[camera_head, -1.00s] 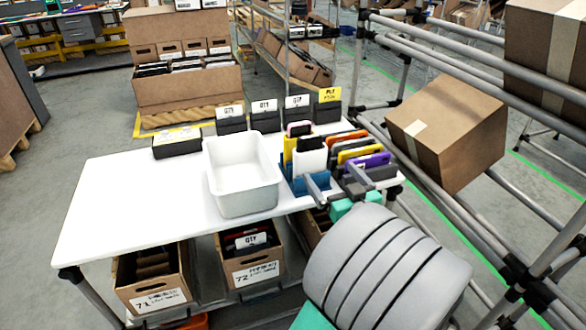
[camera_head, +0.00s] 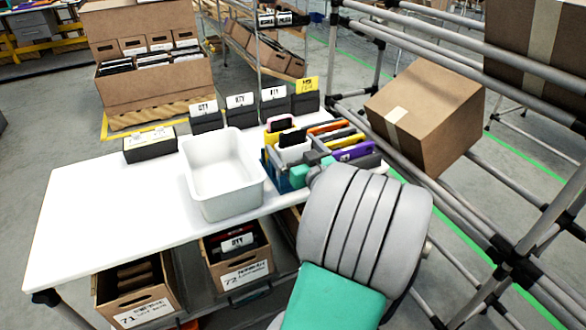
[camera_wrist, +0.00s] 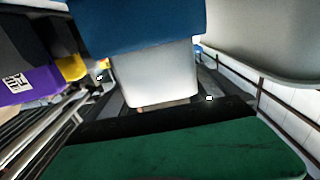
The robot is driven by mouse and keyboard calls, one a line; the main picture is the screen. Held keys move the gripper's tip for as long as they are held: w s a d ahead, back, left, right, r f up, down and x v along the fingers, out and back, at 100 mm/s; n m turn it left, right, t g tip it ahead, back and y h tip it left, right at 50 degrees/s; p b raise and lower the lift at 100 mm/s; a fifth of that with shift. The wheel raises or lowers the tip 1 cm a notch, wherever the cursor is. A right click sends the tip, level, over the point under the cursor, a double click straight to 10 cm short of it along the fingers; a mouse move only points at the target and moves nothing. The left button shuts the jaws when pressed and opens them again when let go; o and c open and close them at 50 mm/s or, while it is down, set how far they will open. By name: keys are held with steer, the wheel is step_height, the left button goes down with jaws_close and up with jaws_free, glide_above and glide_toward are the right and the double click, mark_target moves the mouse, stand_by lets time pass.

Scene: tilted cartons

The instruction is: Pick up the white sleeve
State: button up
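The white sleeve (camera_head: 294,152) stands upright in the blue holder (camera_head: 270,170), in front of a dark item with a pink edge. It also shows in the wrist view (camera_wrist: 155,75), pale and centred, with the blue holder (camera_wrist: 135,22) above it. My gripper (camera_head: 312,158) is close in front of the sleeve and partly overlaps it in the head view. Its grey fingers look spread, one to each side, and nothing seems held. Whether they touch the sleeve is unclear. The green part of my gripper fills the bottom of the wrist view.
A white bin (camera_head: 222,175) stands left of the holder. Purple (camera_head: 352,150), yellow and orange sleeves stand close on the right. Dark label boxes (camera_head: 240,112) line the table's back. A tilted carton (camera_head: 425,115) rests on the pipe rack at right. The table's left part (camera_head: 100,205) is clear.

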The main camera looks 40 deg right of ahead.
steer(key=c, duration=1.6)
